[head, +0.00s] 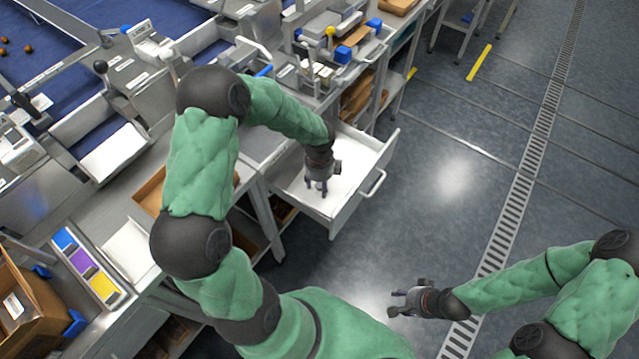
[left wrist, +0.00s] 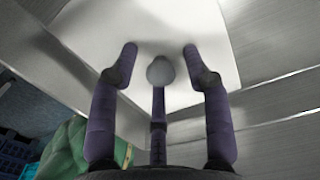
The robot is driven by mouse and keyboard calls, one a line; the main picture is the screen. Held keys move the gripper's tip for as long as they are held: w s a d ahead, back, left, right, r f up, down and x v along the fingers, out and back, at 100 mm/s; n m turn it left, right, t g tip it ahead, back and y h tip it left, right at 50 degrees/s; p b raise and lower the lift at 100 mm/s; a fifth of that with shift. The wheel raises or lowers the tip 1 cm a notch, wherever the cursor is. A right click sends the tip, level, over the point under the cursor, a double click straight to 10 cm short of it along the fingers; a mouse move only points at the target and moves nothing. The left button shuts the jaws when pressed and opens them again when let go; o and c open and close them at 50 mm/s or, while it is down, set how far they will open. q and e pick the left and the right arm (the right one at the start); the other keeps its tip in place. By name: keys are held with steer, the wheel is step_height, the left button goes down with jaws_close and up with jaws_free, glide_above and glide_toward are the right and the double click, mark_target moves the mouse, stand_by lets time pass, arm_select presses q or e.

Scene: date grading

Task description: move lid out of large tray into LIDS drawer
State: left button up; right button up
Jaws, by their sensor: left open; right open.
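The pulled-out drawer (head: 362,205) is grey-walled with a pale inside. My left gripper (head: 318,188) points down into it, open, with its fingers near the white surface inside. In the left wrist view, a flat white panel (left wrist: 130,50) lies beyond the open fingers (left wrist: 160,62), and a small pale round shape (left wrist: 160,72) shows between them. I cannot tell whether that shape is a knob or a fingertip, or whether the panel is the lid or the drawer's floor. No label reading LIDS is legible. My right gripper (head: 396,301) is open and empty above the floor.
A bench with metal equipment runs along the left and top. It bears white trays (head: 115,153), a strip of blue, purple and yellow blocks (head: 84,262) and a cardboard box (head: 30,300). Open grey floor (head: 450,180) with a drain grate (head: 525,170) lies to the right.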

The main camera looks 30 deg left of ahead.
mark_target(319, 185)
arm_select(q)
step_height(319, 185, up, 12)
steer(key=p, duration=0.5)
steer(key=shift+r, duration=0.15)
stand_by(1.0)
